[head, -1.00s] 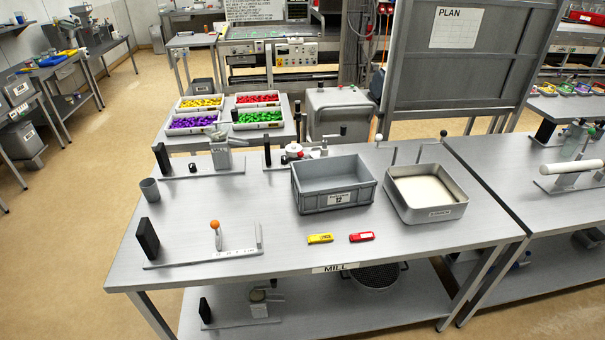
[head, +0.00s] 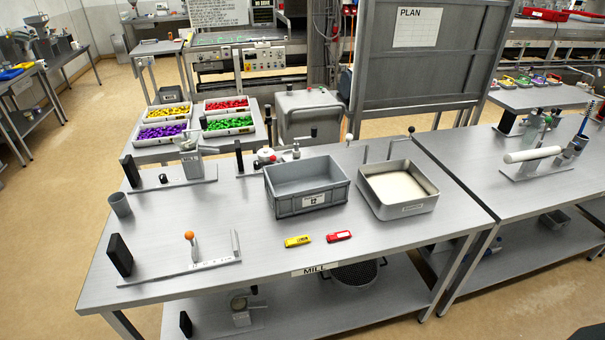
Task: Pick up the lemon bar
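A small yellow bar (head: 298,241) with dark print lies flat on the grey metal table (head: 240,270), near its front edge above the MILL label. Its colour fits the lemon bar, but its print is too small to read. A red bar (head: 339,236) of similar size lies just to its right, with a small gap between them. Neither of my grippers shows in the head view.
Behind the bars stand a grey crate (head: 312,202) marked 12 and a metal tray (head: 405,210) with pale contents. To the left are a lever fixture with an orange knob (head: 189,235) and a grey cup (head: 119,204). The table around the bars is clear.

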